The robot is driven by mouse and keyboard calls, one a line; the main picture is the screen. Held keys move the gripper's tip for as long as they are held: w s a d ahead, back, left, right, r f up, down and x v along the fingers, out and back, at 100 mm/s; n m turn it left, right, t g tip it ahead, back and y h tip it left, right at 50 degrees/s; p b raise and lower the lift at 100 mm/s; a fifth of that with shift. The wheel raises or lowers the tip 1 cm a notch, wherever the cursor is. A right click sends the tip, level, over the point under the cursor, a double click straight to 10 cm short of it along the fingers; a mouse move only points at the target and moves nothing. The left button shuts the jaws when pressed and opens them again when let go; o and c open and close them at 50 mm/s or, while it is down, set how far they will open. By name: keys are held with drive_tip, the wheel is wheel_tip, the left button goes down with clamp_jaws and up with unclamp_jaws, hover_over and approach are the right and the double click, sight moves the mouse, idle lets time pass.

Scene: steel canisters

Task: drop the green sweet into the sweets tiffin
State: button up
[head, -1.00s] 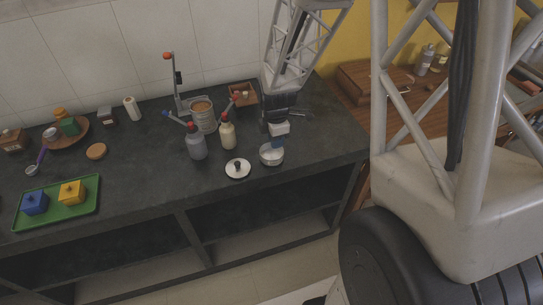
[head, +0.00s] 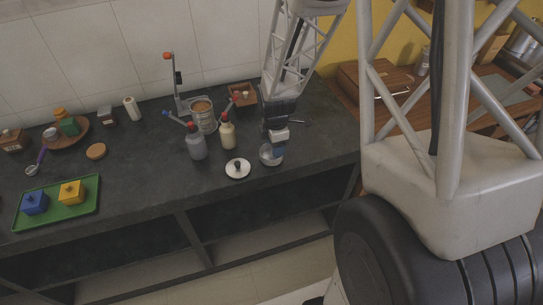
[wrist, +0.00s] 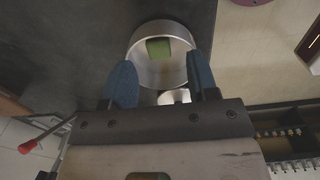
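The sweets tiffin (head: 266,158) is a small round steel pot, open at the top, near the front edge of the dark counter. In the wrist view the tiffin (wrist: 144,70) lies just ahead of my fingers. The green sweet (wrist: 158,48) shows inside its rim, lying apart from both fingers. My gripper (wrist: 160,68) is open, its two blue fingers spread wide to either side of the tiffin's near part. In the head view my gripper (head: 276,153) is over the tiffin and hides part of it; the sweet cannot be seen there.
A pale lid with a dark knob (head: 237,168) lies left of the tiffin. A green tray (head: 60,213) with blue and yellow boxes is far left. The counter between is clear.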

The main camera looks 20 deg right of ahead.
drive_tip(key=shift+r, duration=0.15)
wheel_tip(320, 180, up, 8)
drive_tip(key=shift+f, duration=0.25)
idle(0.6)
idle(0.5)
drive_tip(key=shift+r, duration=0.1)
drive_tip(key=s+a+r+m+t, duration=0.1)
drive_tip(key=s+a+r+m, duration=0.1)
drive_tip(key=s+r+m, duration=0.7)
drive_tip(key=s+a+r+m+t, duration=0.1)
drive_tip(key=s+a+r+m, duration=0.1)
drive_tip(key=s+r+m, duration=0.7)
drive_tip(key=shift+s+r+t, duration=0.3)
drive_tip(key=shift+s+r, duration=0.4)
drive_tip(key=shift+s, duration=2.75)
